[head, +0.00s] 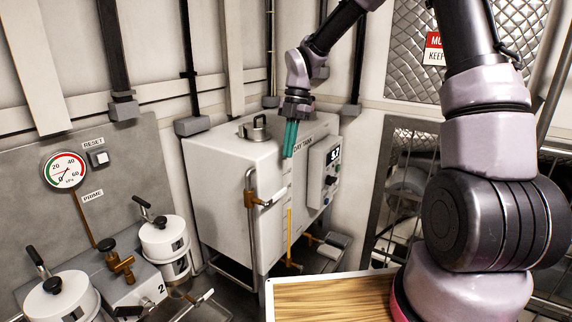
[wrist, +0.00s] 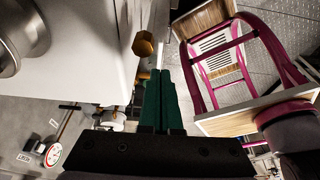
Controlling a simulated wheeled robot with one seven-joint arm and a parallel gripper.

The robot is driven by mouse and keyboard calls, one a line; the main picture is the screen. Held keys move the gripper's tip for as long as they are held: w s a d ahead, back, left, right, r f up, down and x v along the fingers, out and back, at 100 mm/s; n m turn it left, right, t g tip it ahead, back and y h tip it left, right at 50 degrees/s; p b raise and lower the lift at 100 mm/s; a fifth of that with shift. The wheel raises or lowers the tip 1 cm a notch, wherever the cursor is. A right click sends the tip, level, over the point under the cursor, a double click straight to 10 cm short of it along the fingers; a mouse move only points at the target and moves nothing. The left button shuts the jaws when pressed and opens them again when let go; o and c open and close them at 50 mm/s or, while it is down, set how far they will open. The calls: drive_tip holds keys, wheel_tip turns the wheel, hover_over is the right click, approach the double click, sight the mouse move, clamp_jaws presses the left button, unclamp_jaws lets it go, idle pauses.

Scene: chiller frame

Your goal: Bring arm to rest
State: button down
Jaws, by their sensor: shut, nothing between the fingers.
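My gripper (head: 290,138) has green fingers and hangs from my raised arm, pointing down in front of the white day tank (head: 225,185) in the head view. The fingers are shut with nothing between them. In the wrist view the gripper (wrist: 160,75) also shows its green fingers side by side, apart from the tank wall at the left. My arm bends over from the right side of the head view. In the head view I cannot tell how close the fingers are to the tank.
The tank has a lid handle (head: 254,128), a display box (head: 324,165) and a brass-coloured valve (head: 252,199). White canisters (head: 165,240) and a gauge (head: 64,169) stand at the left. A wooden board (head: 335,298) lies in front. A mesh panel (head: 410,60) is behind my arm.

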drive_tip(key=s+d+r+m+t+h, duration=0.1)
drive_tip(key=s+d+r+m+t, duration=0.1)
drive_tip(key=s+d+r+m, duration=0.4)
drive_tip(key=s+d+r+m+t, duration=0.1)
drive_tip(key=d+r+m+t, duration=0.15)
drive_tip(key=r+m, duration=0.55)
drive_tip(key=s+d+r+m+t, duration=0.2)
drive_tip(key=s+m, duration=0.4)
drive_tip(key=m, duration=0.3)
drive_tip(key=s+d+r+m+t, duration=0.3)
drive_tip(key=s+d+m, duration=0.3)
drive_tip(key=m, duration=0.3)
drive_tip(key=shift+s+d+r+m+y, duration=0.3)
drive_tip(key=shift+s+r+y, duration=0.15)
drive_tip(key=shift+r, duration=0.4)
drive_tip(key=shift+a, duration=0.15)
